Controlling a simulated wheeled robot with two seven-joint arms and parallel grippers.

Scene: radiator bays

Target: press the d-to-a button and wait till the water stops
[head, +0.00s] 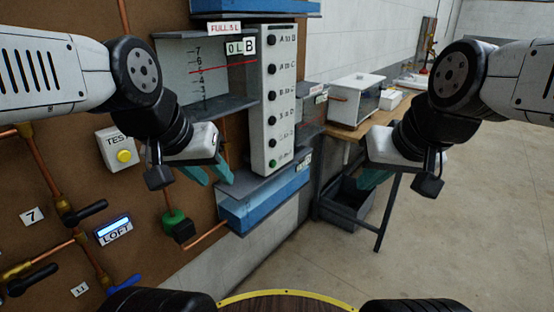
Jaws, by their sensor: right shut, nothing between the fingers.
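A tall white button panel (278,100) stands on the board with a column of several buttons. The top label reads "A to B"; the lower labels are too small to read surely, so I cannot tell which is D to A. The bottom button (272,163) is green; the others are black. Left of it is tank B (208,78), reading 0 L, with a scale and a red line. My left gripper (209,174) is open and empty, left of the panel's lower end. My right gripper (372,179) is shut and empty, well right of the panel.
A blue tank (262,204) juts out below the panel. Another blue-fronted tank (255,8) is above. A TEST button box (119,148), copper pipes and valves are on the board at left. A wooden bench (350,134) with a glass box stands right. Open floor lies at right.

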